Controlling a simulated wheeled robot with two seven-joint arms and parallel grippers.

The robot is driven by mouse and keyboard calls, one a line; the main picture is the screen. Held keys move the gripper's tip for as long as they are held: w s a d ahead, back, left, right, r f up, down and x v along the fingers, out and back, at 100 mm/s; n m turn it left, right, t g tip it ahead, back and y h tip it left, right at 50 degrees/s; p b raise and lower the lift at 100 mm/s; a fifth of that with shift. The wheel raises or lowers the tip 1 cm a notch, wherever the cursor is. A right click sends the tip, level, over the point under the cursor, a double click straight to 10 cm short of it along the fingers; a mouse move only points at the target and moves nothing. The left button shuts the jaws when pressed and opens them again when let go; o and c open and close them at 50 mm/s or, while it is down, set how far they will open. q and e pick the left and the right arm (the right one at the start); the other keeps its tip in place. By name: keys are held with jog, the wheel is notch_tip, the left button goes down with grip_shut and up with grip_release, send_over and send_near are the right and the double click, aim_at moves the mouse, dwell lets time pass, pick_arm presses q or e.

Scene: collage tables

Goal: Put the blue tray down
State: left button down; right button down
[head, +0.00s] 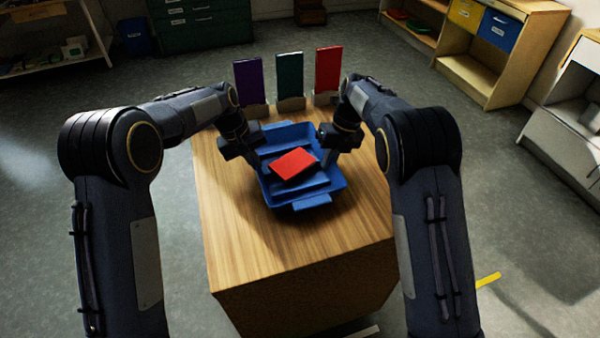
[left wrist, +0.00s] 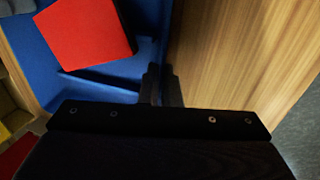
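The blue tray (head: 312,202) is over the middle of the wooden table (head: 245,240), roughly level; I cannot tell whether its base touches the tabletop. A red block (head: 295,163) lies inside it, and also shows in the left wrist view (left wrist: 85,40). My left gripper (head: 254,164) is at the tray's left wall; in the left wrist view its narrow fingers (left wrist: 161,85) are close together on that wall. My right gripper (head: 327,158) is at the tray's right wall, its fingers closed there, the tips partly hidden.
Purple (head: 249,80), dark green (head: 290,76) and red (head: 328,70) upright panels stand in holders along the table's far edge, just behind the tray. The tabletop in front of the tray is bare. Shelves (head: 485,60) stand at the back right, away from the table.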

pick_arm(q)
jog(key=shift+a+f, duration=0.1)
jog(key=shift+f, duration=0.3)
pick_arm(e)
jog(key=shift+f, duration=0.25)
pick_arm(q)
jog(key=c, duration=1.6)
grip_release()
jog(key=shift+c, duration=0.2)
pick_arm(e)
jog(key=c, duration=1.6)
grip_release()
jog(key=shift+c, duration=0.2)
pick_arm(q)
jog(key=shift+r, duration=0.1)
jog(key=v, duration=1.2)
pick_arm(e)
jog(key=v, duration=1.2)
pick_arm(q)
jog(key=shift+s, duration=0.1)
